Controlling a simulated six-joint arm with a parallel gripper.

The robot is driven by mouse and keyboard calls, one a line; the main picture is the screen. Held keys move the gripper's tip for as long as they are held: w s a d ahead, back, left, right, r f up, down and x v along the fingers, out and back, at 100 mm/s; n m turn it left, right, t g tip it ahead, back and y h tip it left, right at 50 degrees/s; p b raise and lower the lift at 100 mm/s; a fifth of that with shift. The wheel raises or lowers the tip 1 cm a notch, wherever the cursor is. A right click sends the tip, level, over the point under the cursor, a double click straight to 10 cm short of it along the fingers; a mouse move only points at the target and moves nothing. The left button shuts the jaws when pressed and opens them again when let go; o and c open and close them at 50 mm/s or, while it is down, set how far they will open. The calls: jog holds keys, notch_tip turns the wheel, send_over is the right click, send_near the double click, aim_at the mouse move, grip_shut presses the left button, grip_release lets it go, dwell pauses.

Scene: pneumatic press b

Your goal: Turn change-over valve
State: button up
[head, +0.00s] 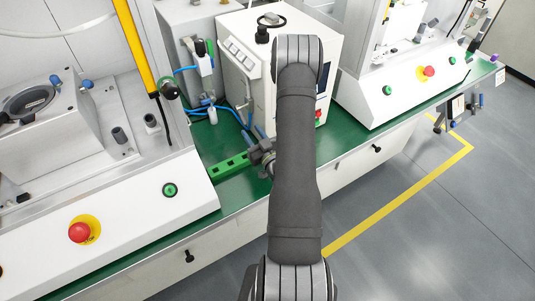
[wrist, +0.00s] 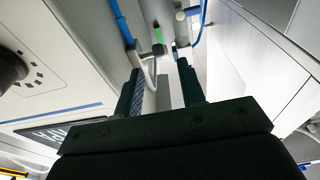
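My gripper (head: 262,155) is low beside the white box-shaped machine (head: 247,62) in the head view, mostly hidden behind my arm. In the wrist view my gripper (wrist: 158,72) shows two dark fingers apart, with nothing held between them. Ahead of the fingers is a grey fitting (wrist: 153,49) with a green part (wrist: 158,34) above it in the picture. It looks like the change-over valve, but I cannot be sure. It appears beyond the fingertips, and any contact cannot be told. A blue tube (wrist: 122,22) runs to its left side. The head view does not show this fitting clearly.
A regulator with blue tubes (head: 205,65) stands left of the white machine. A green slotted strip (head: 230,166) lies on the green bench top (head: 335,148). White consoles with a red button (head: 79,232) at left and another (head: 429,71) at right flank the space.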

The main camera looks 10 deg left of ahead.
jog(key=v, duration=1.1)
jog(key=shift+s+d, duration=0.15)
jog(key=g+h, duration=0.1)
send_near(244, 120)
jog(key=x, duration=0.9)
jog(key=shift+a, duration=0.2)
grip_shut()
